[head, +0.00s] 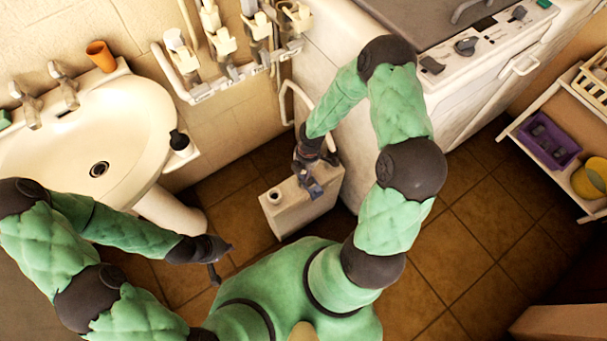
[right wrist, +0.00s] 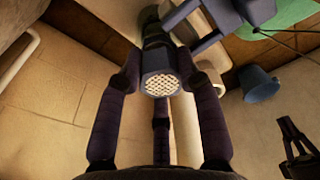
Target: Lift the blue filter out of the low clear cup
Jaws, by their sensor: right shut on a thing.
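My right gripper (head: 308,168) is over a beige box-like stand (head: 298,214) and is shut. In the right wrist view its fingers (right wrist: 160,66) close on a slate-blue cylinder with a pale honeycomb end (right wrist: 160,84), which looks like the blue filter. A small pale round vessel (head: 274,196) stands on the stand, left of the gripper. I cannot tell whether it is the low clear cup, or whether the filter is clear of a cup. My left gripper (head: 222,262) is open and empty above the floor, lower left of the stand.
A white appliance (head: 480,80) stands behind my right arm. A shelf with a purple tray (head: 549,140) is at the right. The tiled floor between is open.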

